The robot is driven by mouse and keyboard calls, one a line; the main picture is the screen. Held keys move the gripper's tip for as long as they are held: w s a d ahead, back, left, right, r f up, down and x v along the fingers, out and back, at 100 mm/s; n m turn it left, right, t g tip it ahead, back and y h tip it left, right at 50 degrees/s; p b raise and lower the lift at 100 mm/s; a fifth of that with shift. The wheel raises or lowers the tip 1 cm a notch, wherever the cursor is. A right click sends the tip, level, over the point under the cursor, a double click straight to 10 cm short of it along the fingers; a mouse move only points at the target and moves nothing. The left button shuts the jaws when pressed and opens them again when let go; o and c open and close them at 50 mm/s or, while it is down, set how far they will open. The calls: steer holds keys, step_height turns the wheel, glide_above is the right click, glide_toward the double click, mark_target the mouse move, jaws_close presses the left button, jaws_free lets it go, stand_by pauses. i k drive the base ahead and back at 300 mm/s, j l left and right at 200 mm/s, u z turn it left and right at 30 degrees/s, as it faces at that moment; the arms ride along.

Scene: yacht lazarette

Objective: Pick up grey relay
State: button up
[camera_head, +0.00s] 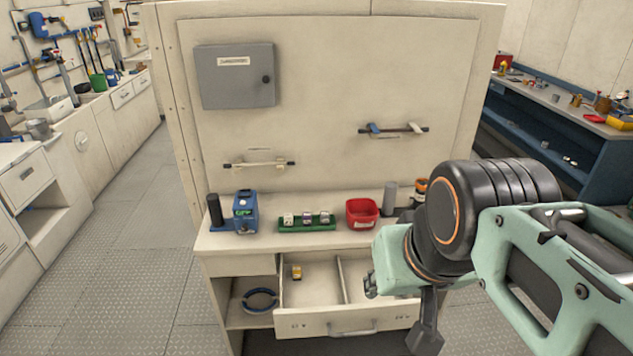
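A green strip (291,228) on the worktop carries small pale blocks in a row: a left block (288,219), a middle block (307,219) and a right block (324,217). They look whitish to grey with darker marks. I cannot tell which of them, if any, is the grey relay. My gripper (427,335) shows only in part as dark pieces at the lower right, in front of the open drawer. It is to the right of the strip and apart from it. Its fingertips are not clear, and I cannot tell if it holds anything.
A blue device (245,212) and black cylinder stand left of the strip; a red bin (362,213) and grey cylinder (390,197) stand right. The open drawer (318,322) holds a small yellow item (296,272). A grey wall box (235,75) and two handles are above.

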mark_target(324, 215)
steer(key=i+j, duration=0.4)
steer(key=j, duration=0.2)
steer(key=i+j+z, duration=0.1)
steer(key=i+j, duration=0.1)
steer(key=j, duration=0.1)
